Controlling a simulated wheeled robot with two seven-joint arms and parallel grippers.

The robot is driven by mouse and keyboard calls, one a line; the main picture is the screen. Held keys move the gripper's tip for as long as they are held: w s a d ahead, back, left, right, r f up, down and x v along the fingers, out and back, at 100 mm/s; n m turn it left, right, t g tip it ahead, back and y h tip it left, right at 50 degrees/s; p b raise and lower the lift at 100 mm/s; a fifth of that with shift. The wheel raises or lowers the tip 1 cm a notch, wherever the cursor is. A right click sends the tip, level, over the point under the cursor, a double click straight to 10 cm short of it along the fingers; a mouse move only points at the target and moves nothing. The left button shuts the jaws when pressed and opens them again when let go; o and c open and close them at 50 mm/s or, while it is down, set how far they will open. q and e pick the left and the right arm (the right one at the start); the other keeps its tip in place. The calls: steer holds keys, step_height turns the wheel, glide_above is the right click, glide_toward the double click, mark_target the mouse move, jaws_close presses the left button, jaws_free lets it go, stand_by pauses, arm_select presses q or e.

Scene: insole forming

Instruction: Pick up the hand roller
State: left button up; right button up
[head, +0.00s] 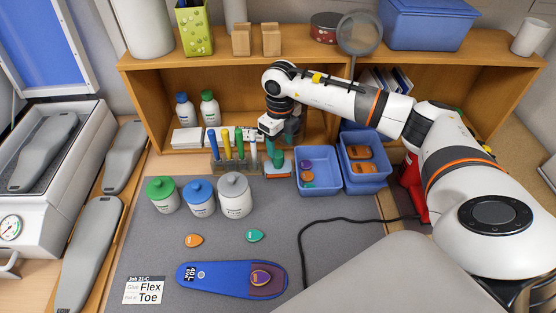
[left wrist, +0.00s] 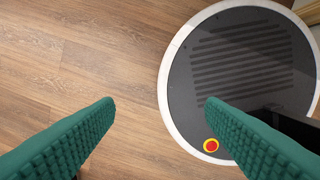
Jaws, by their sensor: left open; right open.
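My right gripper (head: 281,142) reaches down in front of the shelf at the back of the bench, its green fingers apart. My left gripper (left wrist: 160,106) is open and empty in the left wrist view, over the wood floor and away from the bench.
A rack of upright tools (head: 235,165) stands just left of the item, and blue bins (head: 318,188) stand to its right. Three lidded jars (head: 200,198) and a blue insole (head: 215,279) are on the mat. A black cable (head: 310,235) curves across the right side.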

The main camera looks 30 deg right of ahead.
mark_target(278, 153)
steer(key=f, duration=0.1)
steer(key=f+p, duration=0.1)
steer(key=f, duration=0.1)
steer(key=f+p, duration=0.1)
steer(key=shift+w+a+f, duration=0.1)
steer(key=shift+a+f, duration=0.1)
steer(key=shift+a, duration=0.05)
steer(key=shift+f, duration=0.4)
arm_select(q)
steer(key=r, duration=0.1)
steer(key=w+r, duration=0.1)
steer(key=shift+d+r, duration=0.15)
steer(key=shift+r, duration=0.25)
steer(key=shift+s, duration=0.1)
arm_select(e)
steer(key=shift+c, duration=0.4)
steer(key=shift+w, duration=0.1)
jaws_close()
